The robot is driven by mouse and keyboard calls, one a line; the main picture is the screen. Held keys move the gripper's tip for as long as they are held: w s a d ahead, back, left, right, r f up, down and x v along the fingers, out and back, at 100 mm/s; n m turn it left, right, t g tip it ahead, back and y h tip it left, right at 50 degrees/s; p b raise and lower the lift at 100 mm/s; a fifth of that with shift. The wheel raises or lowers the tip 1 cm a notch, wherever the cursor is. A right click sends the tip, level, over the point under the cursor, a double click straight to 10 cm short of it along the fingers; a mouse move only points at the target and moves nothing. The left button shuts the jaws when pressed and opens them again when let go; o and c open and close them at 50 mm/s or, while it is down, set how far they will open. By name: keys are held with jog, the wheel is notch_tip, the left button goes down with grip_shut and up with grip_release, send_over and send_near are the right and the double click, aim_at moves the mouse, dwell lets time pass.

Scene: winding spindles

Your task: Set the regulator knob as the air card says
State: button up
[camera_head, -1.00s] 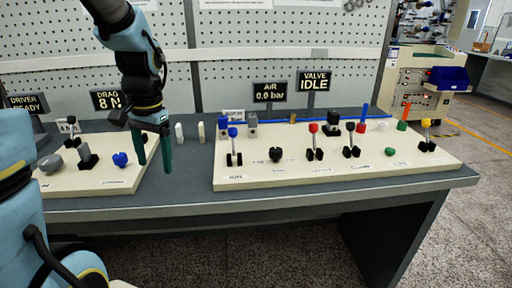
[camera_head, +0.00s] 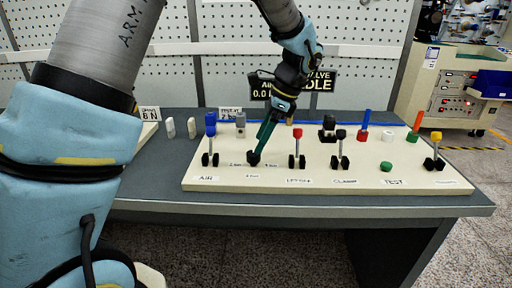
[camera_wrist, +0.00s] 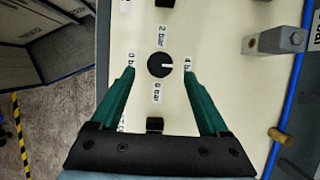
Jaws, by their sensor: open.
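The regulator knob (camera_wrist: 161,65) is a black disc on the cream panel (camera_wrist: 205,30). In the wrist view its white mark points right, towards the label that starts with 4. Other labels around it read 2 bar above, 0 bar at left and one partly legible below. My gripper (camera_wrist: 159,72) is open, its green fingers on either side of the knob; I cannot tell whether they touch it. In the head view my gripper (camera_head: 262,146) reaches down over the knob. A white card (camera_head: 230,113) stands behind; its text is too small to read surely.
A blue-topped AIR lever (camera_head: 210,135) stands left of the knob and a red-topped lever (camera_head: 297,148) right of it. A grey block (camera_wrist: 284,40) and a blue rod (camera_wrist: 291,100) lie at the wrist view's right. The air display (camera_head: 262,88) is partly hidden by my arm.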

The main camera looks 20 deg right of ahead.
aim_at(253, 153)
jog(key=shift+x, duration=2.1)
grip_shut()
